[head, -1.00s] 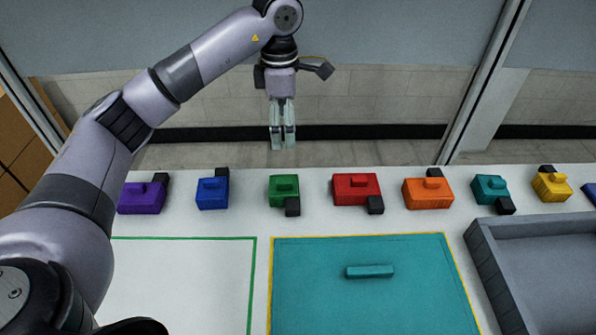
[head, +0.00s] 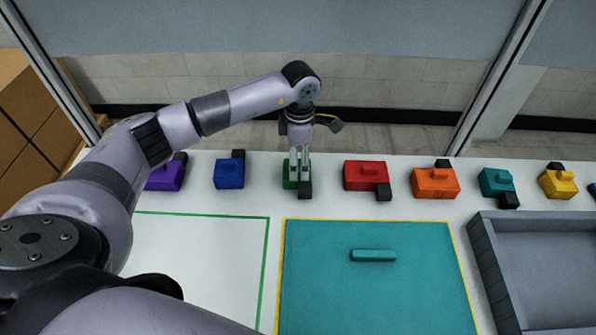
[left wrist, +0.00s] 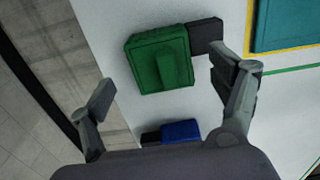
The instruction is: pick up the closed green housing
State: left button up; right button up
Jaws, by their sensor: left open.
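The closed green housing (head: 287,175) stands in the row on the white table, partly hidden behind my left gripper (head: 299,178) in the head view. My right gripper is not in view.
A blue housing (head: 229,174) stands left of the green one and a red housing (head: 362,174) right of it. More coloured housings line the table. A teal mat (head: 370,300) with a teal bar (head: 373,255) and a grey tray (head: 487,270) lie nearer.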

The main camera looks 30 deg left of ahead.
aim_at(299, 164)
pick_arm(q)
jog(key=shift+f, duration=1.4)
jog(key=shift+c, duration=0.3)
jog(key=shift+s+d, duration=0.1)
jog(key=c, duration=0.7)
jog(key=shift+f, duration=0.1)
jog(key=c, duration=0.6)
jog(key=shift+s, duration=0.1)
